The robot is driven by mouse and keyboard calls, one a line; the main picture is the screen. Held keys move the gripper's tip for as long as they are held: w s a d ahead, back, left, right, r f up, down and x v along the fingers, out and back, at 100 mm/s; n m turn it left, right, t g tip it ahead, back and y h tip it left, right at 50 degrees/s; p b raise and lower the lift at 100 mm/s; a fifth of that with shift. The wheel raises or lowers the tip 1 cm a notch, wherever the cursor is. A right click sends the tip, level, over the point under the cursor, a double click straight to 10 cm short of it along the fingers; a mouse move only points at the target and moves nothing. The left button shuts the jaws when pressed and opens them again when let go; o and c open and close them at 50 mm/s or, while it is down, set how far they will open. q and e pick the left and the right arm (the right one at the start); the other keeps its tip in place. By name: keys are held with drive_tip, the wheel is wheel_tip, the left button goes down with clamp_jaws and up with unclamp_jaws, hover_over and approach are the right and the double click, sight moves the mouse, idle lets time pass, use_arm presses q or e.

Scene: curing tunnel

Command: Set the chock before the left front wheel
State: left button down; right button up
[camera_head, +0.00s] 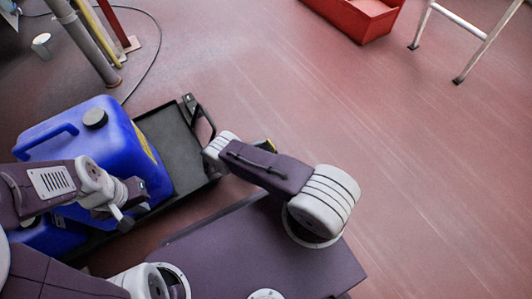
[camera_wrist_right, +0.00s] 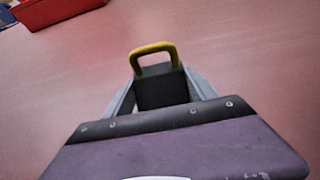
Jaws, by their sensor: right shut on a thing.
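The chock is a dark block (camera_wrist_right: 162,88) with a yellow loop handle (camera_wrist_right: 153,50). My right gripper (camera_wrist_right: 150,97) is shut on it, with a grey finger on each side, in the right wrist view. In the head view only a yellow bit of the chock (camera_head: 269,145) shows past my right arm, which hides that gripper. A black cart (camera_head: 178,130) stands at the left. Its wheels are not clearly visible. My left gripper (camera_head: 124,218) is beside the blue canister on the cart; its finger opening is unclear.
A large blue canister (camera_head: 140,150) with a black cap rides on the cart. A red bin (camera_head: 365,18) and a metal-legged stand (camera_head: 470,55) are at the back right. A pole (camera_head: 85,45) and a cable are at the back left. Floor right of the cart is clear.

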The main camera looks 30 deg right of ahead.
drive_tip(key=shift+f, duration=0.1)
drive_tip(key=o, duration=1.9)
drive_tip(key=shift+c, duration=0.2)
